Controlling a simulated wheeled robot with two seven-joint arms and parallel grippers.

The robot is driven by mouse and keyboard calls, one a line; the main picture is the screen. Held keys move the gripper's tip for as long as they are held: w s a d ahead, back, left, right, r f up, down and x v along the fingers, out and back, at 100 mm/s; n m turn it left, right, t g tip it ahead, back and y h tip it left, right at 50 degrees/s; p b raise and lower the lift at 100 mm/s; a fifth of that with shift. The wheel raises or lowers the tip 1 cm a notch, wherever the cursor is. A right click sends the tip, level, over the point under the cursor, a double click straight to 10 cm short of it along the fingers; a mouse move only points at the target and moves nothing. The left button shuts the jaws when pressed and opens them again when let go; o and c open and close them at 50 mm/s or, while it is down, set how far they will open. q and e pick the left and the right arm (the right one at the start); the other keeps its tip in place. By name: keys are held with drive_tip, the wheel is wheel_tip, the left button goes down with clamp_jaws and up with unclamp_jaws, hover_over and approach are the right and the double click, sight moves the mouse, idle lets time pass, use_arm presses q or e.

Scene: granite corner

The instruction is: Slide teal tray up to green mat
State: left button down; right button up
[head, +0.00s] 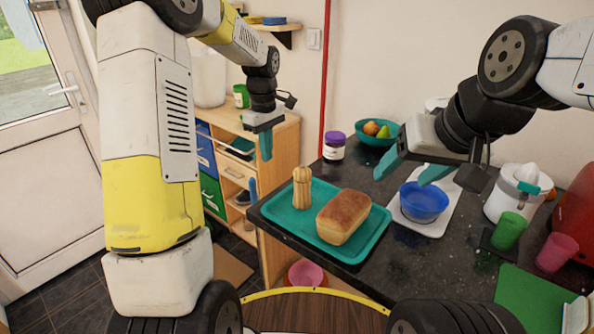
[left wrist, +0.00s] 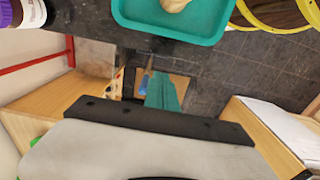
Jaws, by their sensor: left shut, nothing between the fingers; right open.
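The tray also shows at the top of the left wrist view (left wrist: 205,37). The green mat (head: 530,299) lies at the front right of the counter, well apart from the tray. My left gripper (head: 266,146) is shut and empty, left of the tray and beyond the counter's edge; its teal fingers show in the left wrist view (left wrist: 161,92). My right gripper (head: 407,172) is open above the counter, near the blue bowl.
Green (head: 509,231) and pink (head: 556,252) cups and a white juicer (head: 515,192) stand behind the mat. A purple-lidded jar (head: 334,147) and fruit bowl (head: 365,138) are behind the tray.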

sight(276, 192)
use_arm(q)
drive_tip(key=f, duration=0.3)
drive_tip(key=s+d+f, duration=0.1)
drive_tip(key=f, duration=0.2)
drive_tip(key=d+f, duration=0.1)
drive_tip(key=f, duration=0.3)
drive_tip(key=shift+s+d, duration=0.1)
drive_tip(key=shift+s, duration=0.1)
drive_tip(key=shift+s+d, duration=0.35)
drive_tip(key=shift+d, duration=0.25)
drive_tip(key=s+d, duration=0.4)
drive_tip(key=d, duration=0.2)
drive_tip(key=s+d, duration=0.5)
drive_tip(key=d, duration=0.2)
drive_tip(key=s+d, duration=0.4)
drive_tip(key=d, duration=0.3)
drive_tip(key=shift+s+d, duration=0.1)
drive_tip(key=shift+s, duration=0.2)
